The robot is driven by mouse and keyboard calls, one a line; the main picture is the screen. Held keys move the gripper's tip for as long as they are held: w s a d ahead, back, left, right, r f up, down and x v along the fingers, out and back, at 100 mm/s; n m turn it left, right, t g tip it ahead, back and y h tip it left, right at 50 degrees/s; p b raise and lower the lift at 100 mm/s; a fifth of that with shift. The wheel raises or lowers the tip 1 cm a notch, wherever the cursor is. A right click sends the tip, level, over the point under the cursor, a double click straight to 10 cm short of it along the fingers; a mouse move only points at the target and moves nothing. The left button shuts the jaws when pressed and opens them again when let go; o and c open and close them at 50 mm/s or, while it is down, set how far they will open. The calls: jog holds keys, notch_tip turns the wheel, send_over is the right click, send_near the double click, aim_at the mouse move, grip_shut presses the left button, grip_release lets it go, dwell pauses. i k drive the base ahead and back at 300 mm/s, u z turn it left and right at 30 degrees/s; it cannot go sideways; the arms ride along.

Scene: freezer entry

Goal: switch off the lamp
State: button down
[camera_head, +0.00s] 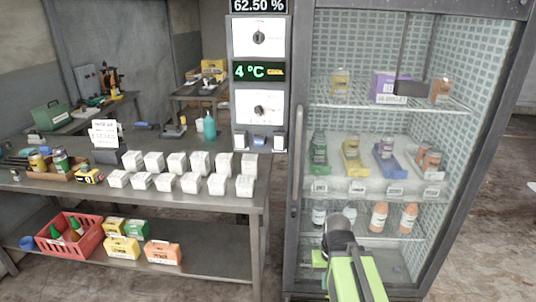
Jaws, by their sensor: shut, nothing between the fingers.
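My gripper (340,232), dark grey on a green arm, is shut and empty at the lower right, in front of the glass-fronted cabinet (297,150). No lamp can be made out for certain; the cabinet's inside looks bright. A control panel (236,90) stands left of the cabinet. It has an upper dial (259,38), a green "4 °C" display (258,71) and a lower dial (259,110). Small switch-like parts (259,141) sit along its bottom; their positions are too small to read. My gripper is below and right of the panel, apart from it in the picture.
A metal table (190,205) left of the cabinet holds rows of white boxes (155,162). A red crate (88,240) and several cartons sit on its lower shelf. The cabinet shelves hold bottles and trays. Bare floor (490,220) shows at the right.

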aim_at(278, 140)
jog(key=u, duration=0.35)
jog(key=k, duration=1.1)
jog(key=u, duration=0.95)
jog(key=i, duration=0.45)
jog(key=u, duration=0.65)
jog(key=i, duration=1.65)
jog(key=z, duration=0.65)
